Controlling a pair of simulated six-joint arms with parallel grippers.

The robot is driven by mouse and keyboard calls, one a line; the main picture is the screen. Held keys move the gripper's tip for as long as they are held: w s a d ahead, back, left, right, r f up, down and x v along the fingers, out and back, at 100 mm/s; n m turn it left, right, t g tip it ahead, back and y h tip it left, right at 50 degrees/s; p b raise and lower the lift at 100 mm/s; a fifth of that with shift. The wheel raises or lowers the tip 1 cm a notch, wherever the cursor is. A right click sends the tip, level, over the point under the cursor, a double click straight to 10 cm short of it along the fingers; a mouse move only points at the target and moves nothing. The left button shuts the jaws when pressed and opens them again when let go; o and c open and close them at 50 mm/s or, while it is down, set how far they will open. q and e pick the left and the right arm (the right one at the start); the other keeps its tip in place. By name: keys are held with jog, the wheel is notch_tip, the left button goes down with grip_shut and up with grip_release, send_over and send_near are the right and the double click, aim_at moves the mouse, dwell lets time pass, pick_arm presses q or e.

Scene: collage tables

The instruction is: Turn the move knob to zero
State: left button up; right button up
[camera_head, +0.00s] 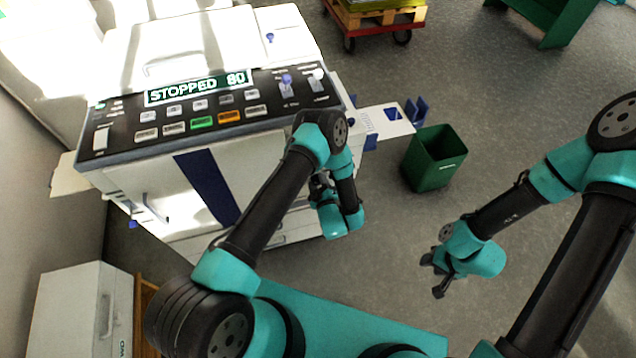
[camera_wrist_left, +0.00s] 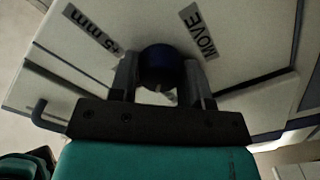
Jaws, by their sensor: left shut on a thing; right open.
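The move knob (camera_wrist_left: 158,66) is a dark blue round knob in the left wrist view, on a pale machine face. A "MOVE" label (camera_wrist_left: 201,31) is beside it on one side and a "+5 mm" label (camera_wrist_left: 93,33) on the other. My left gripper (camera_wrist_left: 160,84) is shut on the knob, one finger on each side. In the head view my left arm hides the knob, and the left gripper (camera_head: 322,188) is against the machine's right side. My right gripper (camera_head: 437,275) is open and empty above the floor.
The white machine (camera_head: 140,190) has a black panel with a display (camera_head: 198,87) reading "STOPPED 80". A white side tray (camera_head: 388,122) sticks out to its right. A green bin (camera_head: 436,158) stands on the floor. A red cart (camera_head: 375,20) is behind. Floor around my right gripper is clear.

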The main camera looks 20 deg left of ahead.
pick_arm(q)
jog(key=m, duration=0.4)
jog(key=shift+m, duration=2.3)
jog(key=o, duration=0.9)
